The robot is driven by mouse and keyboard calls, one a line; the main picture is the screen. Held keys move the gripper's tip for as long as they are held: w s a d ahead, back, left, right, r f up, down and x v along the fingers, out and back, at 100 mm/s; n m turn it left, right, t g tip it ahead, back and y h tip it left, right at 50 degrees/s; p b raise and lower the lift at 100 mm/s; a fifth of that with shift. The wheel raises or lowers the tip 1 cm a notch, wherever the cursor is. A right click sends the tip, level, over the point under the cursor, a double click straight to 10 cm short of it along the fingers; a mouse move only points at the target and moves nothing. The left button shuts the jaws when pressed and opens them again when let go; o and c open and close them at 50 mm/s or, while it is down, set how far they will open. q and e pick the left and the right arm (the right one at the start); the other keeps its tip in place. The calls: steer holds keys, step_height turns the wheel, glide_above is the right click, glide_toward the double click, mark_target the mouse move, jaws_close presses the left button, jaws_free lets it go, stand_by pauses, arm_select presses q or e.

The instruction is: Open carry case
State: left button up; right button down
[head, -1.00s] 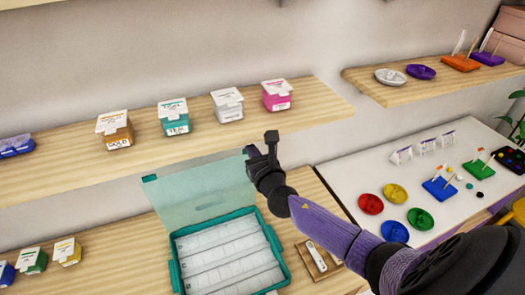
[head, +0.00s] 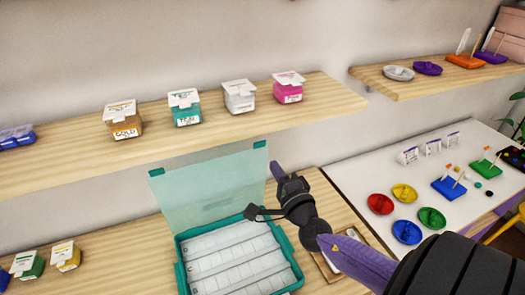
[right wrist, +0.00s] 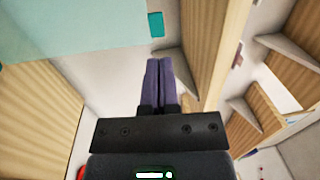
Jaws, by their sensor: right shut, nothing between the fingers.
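The carry case (head: 298,262) is a teal box on the lower wooden surface, with pale compartment rows inside. Its see-through teal lid (head: 210,190) stands raised at the back, swung open; two small teal tabs sit on its top edge. The lid also shows at the upper left of the right wrist view (right wrist: 70,30), with a teal tab (right wrist: 155,24). My right gripper (head: 275,170) is shut and empty, just right of the lid's right edge; its purple fingers also show in the right wrist view (right wrist: 160,68). I cannot tell whether it touches the lid. My left gripper is out of view.
A shelf above (head: 335,97) holds gold, teal, white and pink labelled boxes. Green and yellow boxes (head: 67,256) stand left of the case. A white table (head: 350,168) at right carries coloured dishes and peg boards. A small tray lies partly behind my right arm.

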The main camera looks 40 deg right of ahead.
mark_target(259, 150)
steer(key=x, duration=0.7)
steer(key=shift+b, duration=0.4)
steer(key=shift+s, duration=0.1)
steer(key=shift+w+r+p, duration=0.1)
steer(key=shift+w+p, duration=0.1)
steer(key=shift+p, duration=0.1)
steer(key=w, duration=0.1)
steer(key=w+p, duration=0.1)
steer(key=w+d+g+p, duration=0.1)
steer(key=shift+r, duration=0.4)
steer(key=shift+w+d+f+b, duration=0.2)
steer(key=shift+w+b, duration=0.2)
steer(key=shift+w, duration=0.15)
steer(key=shift+w+d+f+b, duration=0.1)
steer(key=shift+w+f+b, duration=0.1)
steer(key=shift+w+b, duration=0.25)
steer(key=shift+w, duration=0.2)
steer(key=shift+s+r, duration=0.1)
steer(key=shift+r, duration=0.05)
steer(key=shift+d, duration=0.1)
